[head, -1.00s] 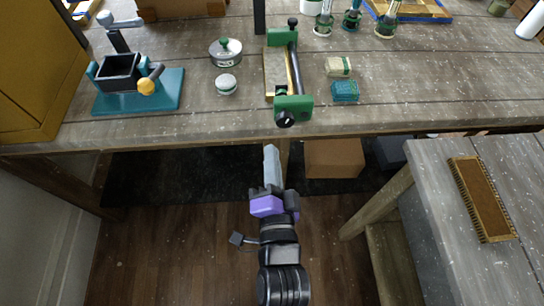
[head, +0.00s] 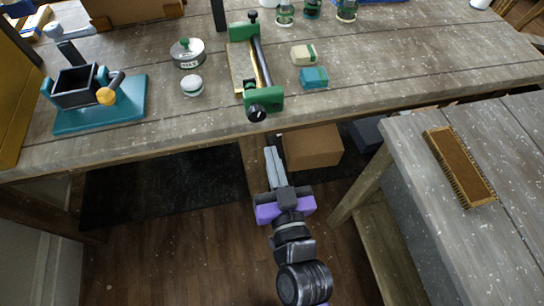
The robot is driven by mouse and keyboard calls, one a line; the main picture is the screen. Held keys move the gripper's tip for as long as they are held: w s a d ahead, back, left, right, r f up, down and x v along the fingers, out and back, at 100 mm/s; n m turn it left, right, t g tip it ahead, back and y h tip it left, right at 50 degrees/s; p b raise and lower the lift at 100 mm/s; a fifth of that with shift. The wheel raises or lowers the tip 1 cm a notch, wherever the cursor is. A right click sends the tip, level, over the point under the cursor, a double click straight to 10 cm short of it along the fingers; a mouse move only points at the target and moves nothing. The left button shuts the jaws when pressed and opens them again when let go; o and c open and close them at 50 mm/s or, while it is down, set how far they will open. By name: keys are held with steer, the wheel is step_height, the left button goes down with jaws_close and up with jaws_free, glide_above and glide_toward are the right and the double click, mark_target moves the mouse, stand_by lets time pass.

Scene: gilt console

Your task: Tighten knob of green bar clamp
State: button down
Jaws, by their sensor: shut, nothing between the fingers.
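The green bar clamp (head: 264,99) lies on the wooden table with its dark bar running away from me. Its black round knob (head: 257,113) faces me at the table's front edge. A wooden piece (head: 239,73) lies along the clamp's left side. My gripper (head: 272,150) is in front of the table edge, below the knob in the picture and apart from it. Its grey fingers are shut, with nothing between them, and point toward the table.
A teal-based device with a yellow knob (head: 106,96) stands left on the table (head: 180,125). A round tin (head: 187,54), a small white pot (head: 191,86) and two small blocks (head: 314,77) flank the clamp. A brush (head: 459,165) lies on the right-hand table. A cardboard box (head: 312,147) sits underneath.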

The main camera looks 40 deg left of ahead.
mark_target(257, 114)
steer(key=w+a+n+p, duration=0.1)
steer(key=w+a, duration=0.3)
steer(key=a, duration=0.1)
steer(key=shift+w+a, duration=0.2)
steer(key=shift+w, duration=0.05)
stand_by(0.3)
